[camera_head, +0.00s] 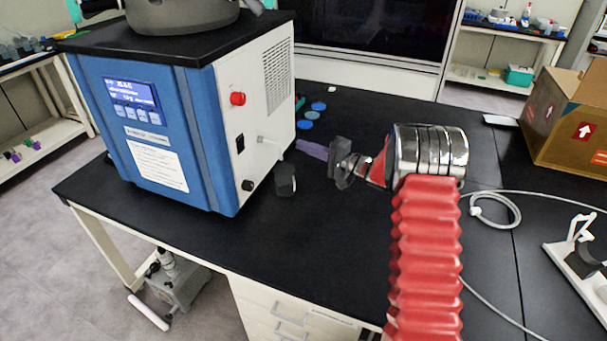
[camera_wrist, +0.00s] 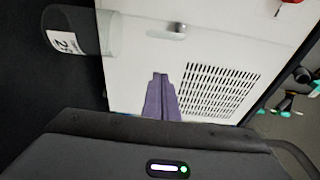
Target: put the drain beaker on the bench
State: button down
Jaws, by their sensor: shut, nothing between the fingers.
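The drain beaker (camera_head: 286,180) is a small see-through vessel, looking dark against the black bench (camera_head: 330,235). It is beside the white side panel of the blue freeze dryer (camera_head: 150,130), near the drain spout (camera_head: 268,141). In the wrist view the beaker (camera_wrist: 78,30) lies sideways in the picture at upper left, with a white label; its mouth faces the metal drain tip (camera_wrist: 180,30). My gripper (camera_head: 305,146) has purple fingers, shut and empty, pointing at the side panel. In the wrist view the fingers (camera_wrist: 160,80) are apart from the beaker.
A red knob (camera_head: 237,98) and a black switch sit on the dryer's side panel. Several blue discs (camera_head: 312,115) lie on the bench behind my gripper. A cardboard box (camera_head: 565,120) and a white cable (camera_head: 490,210) are at right. The front middle of the bench is clear.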

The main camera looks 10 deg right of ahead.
aim_at(232, 162)
notch_tip(232, 162, down, 11)
jog(key=shift+a+r, duration=0.1)
jog(key=shift+r, duration=0.1)
jog(key=shift+s+a+r, duration=0.1)
jog(key=shift+s+a, duration=0.15)
jog(key=shift+a, duration=0.1)
jog(key=shift+a, duration=0.1)
jog(key=shift+s+a, duration=0.55)
jog(key=shift+a, duration=0.35)
jog(key=shift+w+d, duration=0.25)
jog(key=shift+d, duration=0.2)
notch_tip(232, 162, up, 14)
jog(key=s+a, duration=0.3)
jog(key=a, duration=0.3)
jog(key=s+a, duration=0.4)
jog(key=a, duration=0.2)
jog(key=s+a, duration=0.3)
jog(key=a, duration=0.3)
jog(key=shift+s+r, duration=0.35)
jog(key=shift+r, duration=0.05)
